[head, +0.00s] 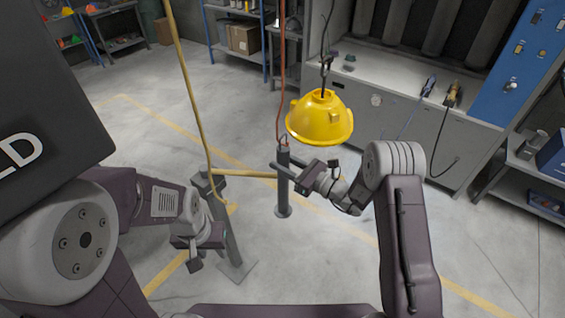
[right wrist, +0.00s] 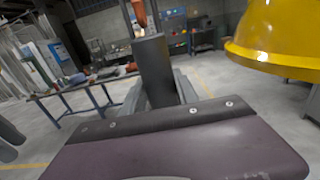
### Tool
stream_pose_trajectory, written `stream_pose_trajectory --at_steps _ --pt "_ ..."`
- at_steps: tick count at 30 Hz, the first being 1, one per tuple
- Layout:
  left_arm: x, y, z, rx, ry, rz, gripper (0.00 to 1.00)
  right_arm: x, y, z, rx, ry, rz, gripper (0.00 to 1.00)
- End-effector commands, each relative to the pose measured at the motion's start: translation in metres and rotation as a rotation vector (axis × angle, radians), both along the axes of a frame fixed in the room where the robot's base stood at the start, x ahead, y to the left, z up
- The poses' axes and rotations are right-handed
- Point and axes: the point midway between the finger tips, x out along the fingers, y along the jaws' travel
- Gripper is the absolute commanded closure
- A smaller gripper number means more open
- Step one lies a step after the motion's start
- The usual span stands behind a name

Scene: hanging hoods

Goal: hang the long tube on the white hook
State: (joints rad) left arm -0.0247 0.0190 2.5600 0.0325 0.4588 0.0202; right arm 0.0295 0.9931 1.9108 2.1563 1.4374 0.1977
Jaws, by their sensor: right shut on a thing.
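The long tube (head: 283,196) is a dark grey upright cylinder on an orange cord, with a round flange at its lower end. My right gripper (head: 284,173) is shut on its upper part. In the right wrist view the tube (right wrist: 153,70) stands between the fingers, with the orange cord end above it. I cannot tell whether the flange touches the floor. My left gripper (head: 195,255) hangs low at the left, apart from the tube; its jaw opening is unclear. A small whitish fitting (head: 510,86) is on the blue panel; I cannot tell whether it is the white hook.
A yellow hood (head: 320,120) hangs close to my right gripper and shows large in the right wrist view (right wrist: 280,35). A yellow hose (head: 190,85) runs down near a grey post (head: 228,225). A workbench (head: 400,80) stands behind. Open floor lies at the left.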

Motion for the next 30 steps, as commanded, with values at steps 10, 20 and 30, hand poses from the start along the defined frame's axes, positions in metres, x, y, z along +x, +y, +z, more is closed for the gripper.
stream_pose_trajectory --at_steps 10,20,30 --pt "0.000 0.000 -0.001 0.000 0.000 0.000 0.64 -0.008 -0.013 0.001 0.002 -0.004 -0.001 1.00" --pt "0.000 0.000 -0.003 0.000 0.000 0.000 0.64 -0.017 -0.025 0.001 0.002 -0.003 -0.002 1.00" --pt "0.000 0.000 -0.003 0.000 0.000 0.000 0.64 -0.021 -0.028 0.001 0.001 -0.003 0.000 1.00"
